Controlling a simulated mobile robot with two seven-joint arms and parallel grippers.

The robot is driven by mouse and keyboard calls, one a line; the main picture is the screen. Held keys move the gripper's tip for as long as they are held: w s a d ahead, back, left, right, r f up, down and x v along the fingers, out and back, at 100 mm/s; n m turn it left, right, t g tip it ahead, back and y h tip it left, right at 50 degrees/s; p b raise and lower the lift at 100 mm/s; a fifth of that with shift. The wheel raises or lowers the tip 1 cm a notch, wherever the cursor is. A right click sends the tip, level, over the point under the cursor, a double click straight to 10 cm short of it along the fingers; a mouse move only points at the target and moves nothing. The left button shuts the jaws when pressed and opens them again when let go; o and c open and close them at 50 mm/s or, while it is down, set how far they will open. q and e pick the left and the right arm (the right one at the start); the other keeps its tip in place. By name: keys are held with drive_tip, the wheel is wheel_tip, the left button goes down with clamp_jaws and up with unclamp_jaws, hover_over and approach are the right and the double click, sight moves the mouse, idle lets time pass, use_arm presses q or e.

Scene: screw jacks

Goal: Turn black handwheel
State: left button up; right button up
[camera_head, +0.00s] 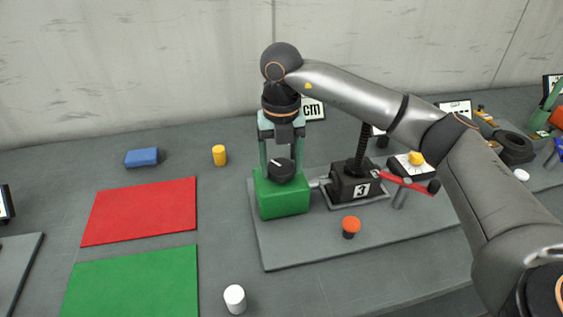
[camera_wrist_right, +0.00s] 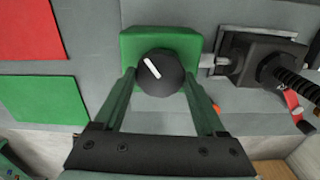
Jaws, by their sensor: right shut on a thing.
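The black handwheel (camera_head: 281,170) is a round knob with a white pointer line, on top of a green box (camera_head: 285,201). In the right wrist view the handwheel (camera_wrist_right: 158,74) sits between the tips of my two green fingers, and its white line slants from upper left to lower right. My right gripper (camera_head: 279,172) points straight down from above, shut on the handwheel with one finger on each side. A short shaft (camera_wrist_right: 214,60) joins the box to the black screw jack (camera_head: 358,182) marked 3. My left gripper is not in view.
The jack's threaded spindle (camera_head: 363,150) stands upright near my right forearm. A red lever (camera_head: 408,182) and an orange-topped button (camera_head: 351,227) are close by. Red (camera_head: 140,210) and green (camera_head: 135,283) mats, a blue block (camera_head: 142,157) and yellow (camera_head: 219,155) and white (camera_head: 235,299) cylinders lie left.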

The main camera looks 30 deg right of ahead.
sight(281, 167)
drive_tip(key=shift+m, duration=0.5)
drive_tip(key=o, duration=1.3)
drive_tip(key=shift+r, duration=0.1)
wheel_tip(281, 167, up, 12)
drive_tip(key=shift+r+p, duration=0.2)
drive_tip(key=shift+p, duration=0.2)
